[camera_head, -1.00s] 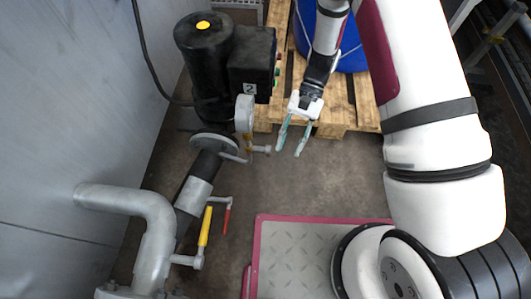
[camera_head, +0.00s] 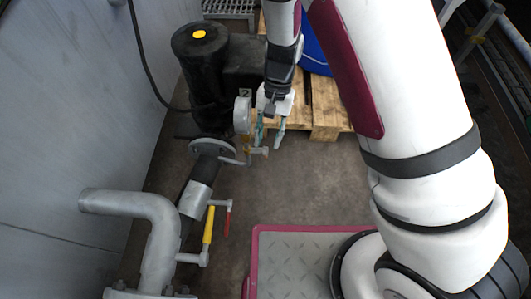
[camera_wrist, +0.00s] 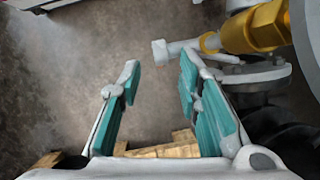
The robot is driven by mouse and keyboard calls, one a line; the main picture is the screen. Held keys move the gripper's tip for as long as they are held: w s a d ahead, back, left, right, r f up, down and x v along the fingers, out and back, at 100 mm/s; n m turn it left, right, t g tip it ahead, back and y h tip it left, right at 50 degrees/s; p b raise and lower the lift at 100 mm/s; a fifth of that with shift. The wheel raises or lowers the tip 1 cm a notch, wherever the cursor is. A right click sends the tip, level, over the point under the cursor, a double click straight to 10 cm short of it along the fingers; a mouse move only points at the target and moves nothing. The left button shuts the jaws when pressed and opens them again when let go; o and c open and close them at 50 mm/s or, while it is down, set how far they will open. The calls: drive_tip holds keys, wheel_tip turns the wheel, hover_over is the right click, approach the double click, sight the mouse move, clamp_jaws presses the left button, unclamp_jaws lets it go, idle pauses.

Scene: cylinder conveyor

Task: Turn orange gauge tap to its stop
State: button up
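The gauge (camera_head: 242,114) stands on the pipe next to the black pump. Below it is the small tap with an orange-yellow body, whose grey handle end (camera_head: 260,151) points right. In the wrist view the orange-yellow body (camera_wrist: 258,27) is at the upper right, and the grey handle end (camera_wrist: 160,51) shows just beyond the gap between the fingertips. My gripper (camera_head: 268,148) has its teal-padded fingers apart, close to the tap; in the wrist view the gripper (camera_wrist: 160,66) is empty between its fingers. I cannot tell whether a finger touches the handle.
The black pump (camera_head: 203,75) and a wooden pallet (camera_head: 325,105) with a blue drum (camera_head: 316,55) stand behind. The brown floor (camera_head: 300,185) right of the tap is clear.

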sight(265, 152)
drive_tip(key=b+x, duration=0.1)
drive_tip(key=x, duration=0.4)
drive_tip(key=shift+s+a+f+b, duration=0.1)
drive_tip(key=shift+f+b, duration=0.2)
drive_tip(key=shift+f, duration=0.05)
drive_tip(key=shift+c, duration=0.2)
clamp_jaws()
